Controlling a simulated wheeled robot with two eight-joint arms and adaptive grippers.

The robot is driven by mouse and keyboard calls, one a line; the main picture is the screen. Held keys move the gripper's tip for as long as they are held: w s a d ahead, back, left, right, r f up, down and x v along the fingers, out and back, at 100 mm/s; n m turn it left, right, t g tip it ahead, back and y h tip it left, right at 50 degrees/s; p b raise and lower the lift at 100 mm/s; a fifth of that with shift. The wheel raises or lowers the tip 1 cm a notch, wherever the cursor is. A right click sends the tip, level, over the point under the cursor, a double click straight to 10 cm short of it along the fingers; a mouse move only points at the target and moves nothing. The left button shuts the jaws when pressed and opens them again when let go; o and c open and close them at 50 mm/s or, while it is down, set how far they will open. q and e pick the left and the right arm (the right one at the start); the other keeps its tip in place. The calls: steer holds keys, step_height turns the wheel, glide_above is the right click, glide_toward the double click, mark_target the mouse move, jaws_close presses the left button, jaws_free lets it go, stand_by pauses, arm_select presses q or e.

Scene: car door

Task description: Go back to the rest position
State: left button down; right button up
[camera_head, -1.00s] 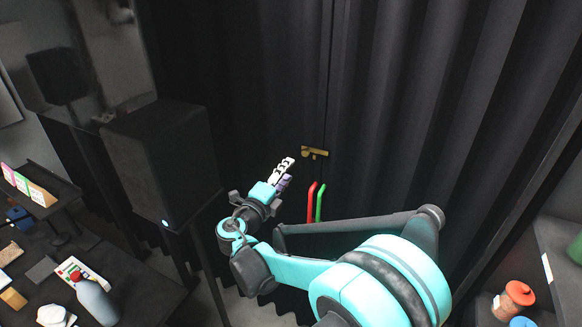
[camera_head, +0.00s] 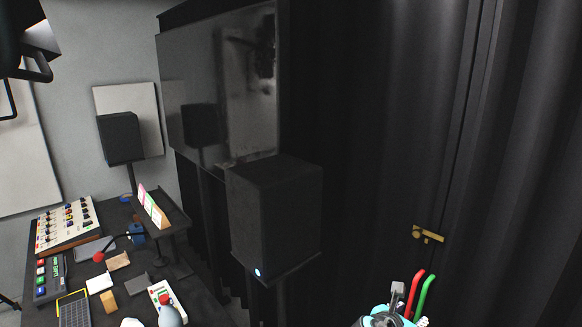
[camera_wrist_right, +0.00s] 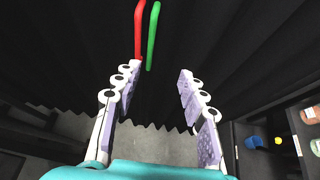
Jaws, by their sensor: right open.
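My right gripper (camera_wrist_right: 158,100) is open and empty in the right wrist view, its white and purple fingers apart over dark curtain and floor. In the head view only part of my right wrist and gripper (camera_head: 398,312) shows at the bottom edge, below the brass handle. A red bar (camera_head: 415,290) and a green bar (camera_head: 425,296) stand close behind it. They also show in the right wrist view, the red bar (camera_wrist_right: 139,30) and the green bar (camera_wrist_right: 152,36), beyond the fingertips. My left gripper is not in view.
A brass door handle (camera_head: 427,234) sits on the dark curtained wall (camera_head: 380,130). A black speaker (camera_head: 275,215) stands on a stand left of it. Shelves (camera_wrist_right: 262,145) stand at right in the wrist view.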

steer(key=s+a+f+m+y+b, duration=0.3)
steer(key=s+f+m, duration=0.4)
steer(key=m, duration=0.6)
steer(key=s+a+f+m+g+y+b, duration=0.1)
steer(key=s+a+f+m+y+b, duration=0.3)
steer(key=m, duration=0.9)
steer(key=s+a+f+y, duration=0.1)
steer(key=s+a+f, duration=0.2)
steer(key=s+f, duration=0.1)
steer(key=shift+s+a+f+y, duration=0.25)
steer(key=shift+s+y, duration=0.05)
steer(key=shift+s, duration=0.05)
